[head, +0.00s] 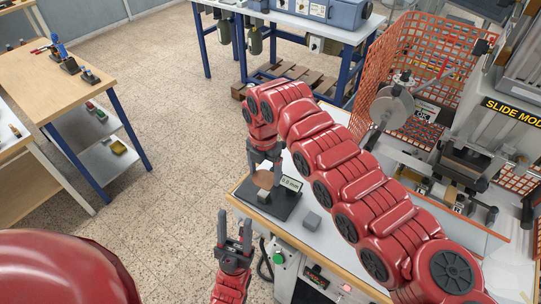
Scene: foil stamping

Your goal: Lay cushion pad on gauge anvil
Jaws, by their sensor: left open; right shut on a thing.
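The brown cushion pad (263,180) shows just below the fingertips of my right gripper (264,163), which is shut on it. The pad is over the dark base of the thickness gauge (285,206), whose small display (291,184) stands to its right. I cannot tell whether the pad touches the gauge anvil, which is hidden behind the pad and gripper. My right arm reaches in from the lower right. My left gripper (233,228) is open and empty, in front of the table's left edge.
The stamping machine (470,150) and orange mesh guard (425,70) stand at the right. A wooden bench (50,85) stands at the far left. Open floor lies between.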

